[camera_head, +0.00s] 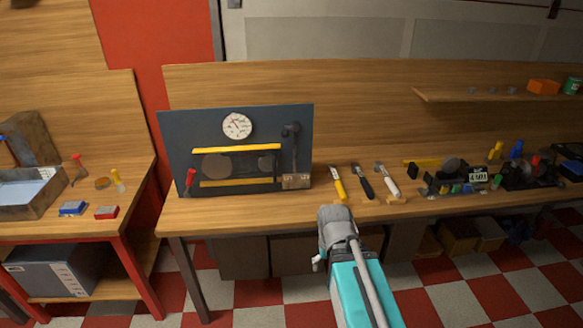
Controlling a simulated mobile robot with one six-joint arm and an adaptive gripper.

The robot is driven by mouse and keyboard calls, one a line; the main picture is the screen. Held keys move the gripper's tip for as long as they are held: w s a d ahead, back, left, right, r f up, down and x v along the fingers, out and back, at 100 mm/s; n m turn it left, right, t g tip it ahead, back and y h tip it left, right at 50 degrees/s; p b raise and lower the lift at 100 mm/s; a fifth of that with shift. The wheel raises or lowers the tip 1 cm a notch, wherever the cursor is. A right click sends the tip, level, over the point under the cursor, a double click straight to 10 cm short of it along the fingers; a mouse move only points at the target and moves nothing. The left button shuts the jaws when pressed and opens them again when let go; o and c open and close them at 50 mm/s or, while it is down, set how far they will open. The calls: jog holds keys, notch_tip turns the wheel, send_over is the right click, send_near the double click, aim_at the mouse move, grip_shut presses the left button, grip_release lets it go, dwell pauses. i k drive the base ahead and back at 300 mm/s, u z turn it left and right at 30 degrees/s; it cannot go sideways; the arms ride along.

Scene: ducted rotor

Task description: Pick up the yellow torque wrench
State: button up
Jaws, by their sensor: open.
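The yellow torque wrench (339,186) lies on the wooden bench near its front edge. It has a yellow handle toward me and a darker head toward the back. It is the leftmost of three similar tools lying side by side. My gripper (318,262) shows only in part at the end of my grey and teal arm, in front of the bench edge and nearer to me than the wrench. It is apart from the wrench and holds nothing that I can see. Its fingertips are too small to make out clearly.
A black-handled tool (363,182) and a white-handled tool (387,180) lie just right of the wrench. A dark upright panel (170,140) with a dial (237,125) stands to its left. Several small parts crowd the bench's right side. A shelf (450,97) hangs behind.

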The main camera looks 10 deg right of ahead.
aim_at(330, 168)
jog(key=k, duration=0.65)
jog(key=u, duration=0.3)
jog(key=i, duration=1.5)
jog(key=z, duration=0.3)
